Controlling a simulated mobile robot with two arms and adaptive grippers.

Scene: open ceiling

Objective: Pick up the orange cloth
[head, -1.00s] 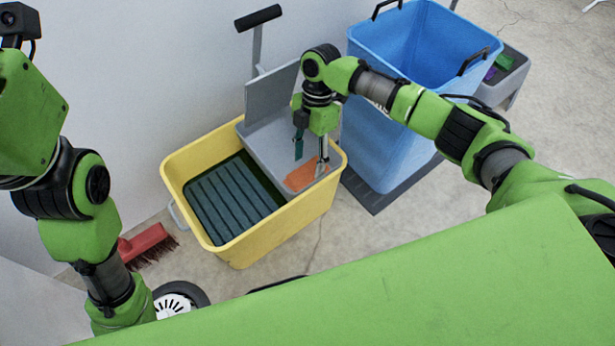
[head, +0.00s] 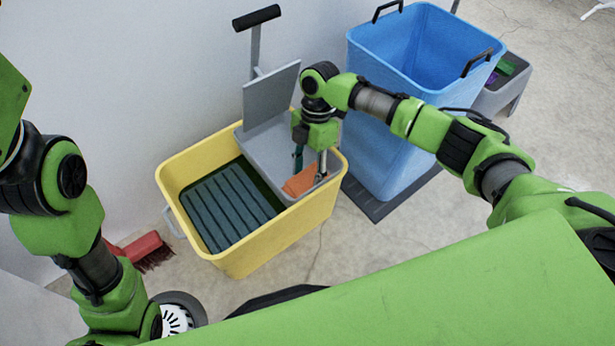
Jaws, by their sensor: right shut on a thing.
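The orange cloth (head: 301,183) lies in the grey wringer (head: 262,150) on the right part of the yellow mop bucket (head: 285,228). My right gripper (head: 311,174) reaches down into the wringer and is shut on the cloth, which still rests low against the wringer. Its fingertips are small and partly hidden by the cloth. My left arm stands at the left edge of the view, and its gripper is out of view.
The blue bin (head: 395,120) stands just right of the bucket. A grey container (head: 502,85) with green and purple items is behind it. The wringer's upright handle (head: 257,18) rises behind my right gripper. A red brush (head: 140,248) lies on the floor at left.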

